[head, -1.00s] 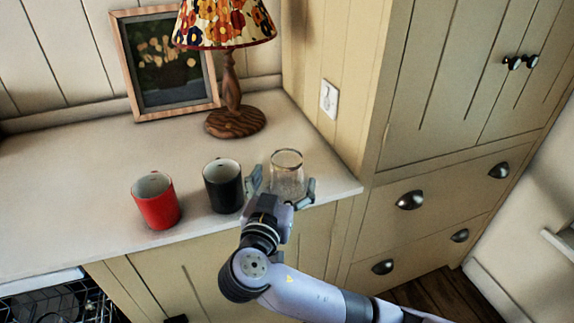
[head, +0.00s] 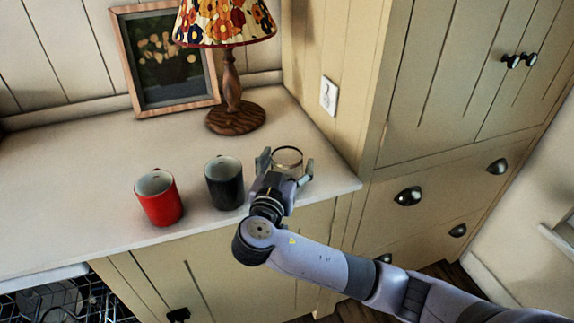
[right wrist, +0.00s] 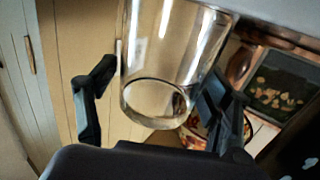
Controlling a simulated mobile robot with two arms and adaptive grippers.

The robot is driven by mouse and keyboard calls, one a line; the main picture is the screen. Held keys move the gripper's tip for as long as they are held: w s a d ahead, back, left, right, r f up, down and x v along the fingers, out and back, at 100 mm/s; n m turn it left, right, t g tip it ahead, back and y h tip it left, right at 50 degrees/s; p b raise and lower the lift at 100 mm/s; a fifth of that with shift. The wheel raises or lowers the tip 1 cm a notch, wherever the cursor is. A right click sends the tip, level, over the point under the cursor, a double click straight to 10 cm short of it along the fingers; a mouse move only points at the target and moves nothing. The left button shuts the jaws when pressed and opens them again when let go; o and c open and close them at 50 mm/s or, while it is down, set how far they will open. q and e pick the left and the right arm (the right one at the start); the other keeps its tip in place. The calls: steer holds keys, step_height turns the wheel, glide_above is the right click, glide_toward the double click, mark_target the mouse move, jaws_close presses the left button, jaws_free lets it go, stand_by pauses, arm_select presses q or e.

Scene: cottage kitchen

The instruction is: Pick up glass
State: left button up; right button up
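The clear glass (head: 288,157) stands upright on the counter near its right end. My right gripper (head: 285,166) reaches in from the front with one finger on each side of the glass. Its fingers are spread, and the gripper body hides the glass's lower part in the head view. In the right wrist view, which is upside down, the glass (right wrist: 165,65) is between the two fingers (right wrist: 160,80). A narrow gap shows beside the left-hand finger; whether the other finger touches the glass I cannot tell. My left gripper is not in view.
A black mug (head: 224,183) stands just left of my right gripper, and a red mug (head: 159,198) farther left. A lamp (head: 231,95) and a framed picture (head: 168,62) stand behind. A tall cabinet (head: 440,95) closes off the right. The counter's left part is clear.

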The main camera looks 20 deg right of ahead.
steer(key=c, duration=1.3)
steer(key=shift+r, duration=0.1)
steer(key=shift+r, duration=0.55)
step_height(320, 180, up, 18)
steer(key=s+a+r+p, duration=0.2)
steer(key=s, duration=0.5)
steer(key=s+a+r+p, duration=0.2)
steer(key=s+r, duration=0.1)
steer(key=s, duration=0.5)
steer(key=shift+s+a+r, duration=0.2)
steer(key=shift+a+r, duration=0.05)
steer(key=shift+r, duration=0.1)
